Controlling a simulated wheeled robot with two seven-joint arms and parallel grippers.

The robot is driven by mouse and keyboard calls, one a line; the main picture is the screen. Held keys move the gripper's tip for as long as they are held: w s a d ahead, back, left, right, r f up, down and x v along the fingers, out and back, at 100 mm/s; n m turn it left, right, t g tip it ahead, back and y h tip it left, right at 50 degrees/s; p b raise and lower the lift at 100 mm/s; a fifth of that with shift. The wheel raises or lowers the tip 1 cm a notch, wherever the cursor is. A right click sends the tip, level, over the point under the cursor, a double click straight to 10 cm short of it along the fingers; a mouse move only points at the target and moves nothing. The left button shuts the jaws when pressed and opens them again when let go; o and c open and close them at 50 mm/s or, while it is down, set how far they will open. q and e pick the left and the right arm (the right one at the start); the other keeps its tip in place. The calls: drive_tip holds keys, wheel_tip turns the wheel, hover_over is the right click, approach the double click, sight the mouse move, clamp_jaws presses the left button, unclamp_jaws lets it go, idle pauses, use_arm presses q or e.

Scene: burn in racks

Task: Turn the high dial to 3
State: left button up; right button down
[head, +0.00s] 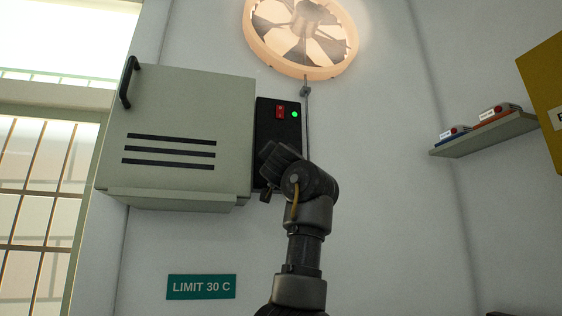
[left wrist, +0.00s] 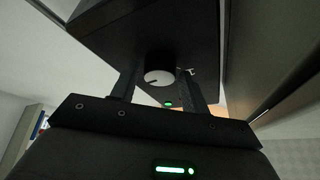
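A black control box (head: 265,122) is fixed to the wall beside the pale cabinet; it also fills the top of the left wrist view (left wrist: 140,28). In that view a round dial (left wrist: 159,77) with a pale face and a short dark pointer mark sticks out of the box. A small white marking shows to its right; I cannot read its number. My left gripper (head: 268,172) is at the lower part of the box and hides the dial in the head view. Its fingers (left wrist: 162,88) are open, one on each side of the dial, with gaps visible. My right gripper is not in view.
The cabinet (head: 180,100) with a black handle stands close on the left. The box carries a red switch (head: 280,112) and a lit green lamp (head: 295,114). A round fan (head: 300,35) is above, a shelf (head: 485,135) at right, and a "LIMIT 30 C" sign (head: 201,287) below.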

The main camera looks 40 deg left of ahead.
use_arm(q)
drive_tip(key=shift+o, duration=1)
drive_tip(key=b+v, duration=0.7)
drive_tip(key=v, duration=0.3)
drive_tip(key=shift+s+d, duration=0.25)
drive_tip(key=shift+s, duration=0.05)
drive_tip(key=shift+f, duration=0.1)
